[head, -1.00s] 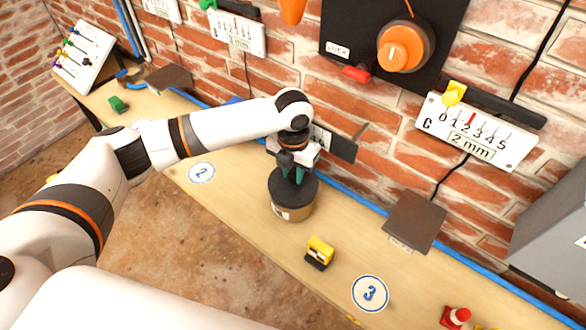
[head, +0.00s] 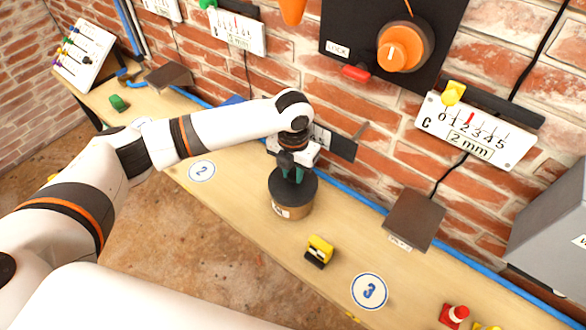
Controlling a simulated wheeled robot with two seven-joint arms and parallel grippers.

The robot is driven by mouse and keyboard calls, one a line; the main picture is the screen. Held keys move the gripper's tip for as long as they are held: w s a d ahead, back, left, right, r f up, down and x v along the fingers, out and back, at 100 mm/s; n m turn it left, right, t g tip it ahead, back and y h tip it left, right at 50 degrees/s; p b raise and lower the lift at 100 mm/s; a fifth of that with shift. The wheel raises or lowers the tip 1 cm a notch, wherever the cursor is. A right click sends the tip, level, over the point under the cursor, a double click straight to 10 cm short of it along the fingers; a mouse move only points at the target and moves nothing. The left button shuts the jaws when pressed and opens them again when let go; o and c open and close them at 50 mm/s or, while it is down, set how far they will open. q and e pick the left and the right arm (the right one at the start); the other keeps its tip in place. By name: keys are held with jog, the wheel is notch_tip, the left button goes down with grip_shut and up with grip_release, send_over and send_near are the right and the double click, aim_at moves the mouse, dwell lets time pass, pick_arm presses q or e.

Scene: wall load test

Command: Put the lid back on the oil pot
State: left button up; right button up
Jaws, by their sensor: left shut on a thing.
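The oil pot (head: 291,210) is a tan, round pot with a small label, standing on the wooden bench between the number 2 and number 3 marks. Its dark, round lid (head: 306,192) sits on top of the pot and looks level; I cannot tell whether it is fully seated. My left gripper (head: 292,178) points down over the lid's middle, its greenish fingers shut on the lid; the grip point itself is mostly hidden. My right gripper is not in view.
A yellow and black block (head: 319,250) lies on the bench right of the pot. A brown plate (head: 414,219) stands out by the wall. A red piece (head: 455,315) is at the lower right. A blue strip runs along the bench's back edge. Bench between pot and yellow block is clear.

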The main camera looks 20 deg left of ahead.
pick_arm(q)
jog(key=shift+p, duration=0.35)
dwell(0.3)
dwell(0.4)
jog(key=o, duration=1.5)
jog(key=shift+o, duration=0.2)
jog(key=shift+r, duration=0.15)
jog(key=shift+r+p, duration=3.4)
jog(key=shift+p, duration=0.1)
grip_shut()
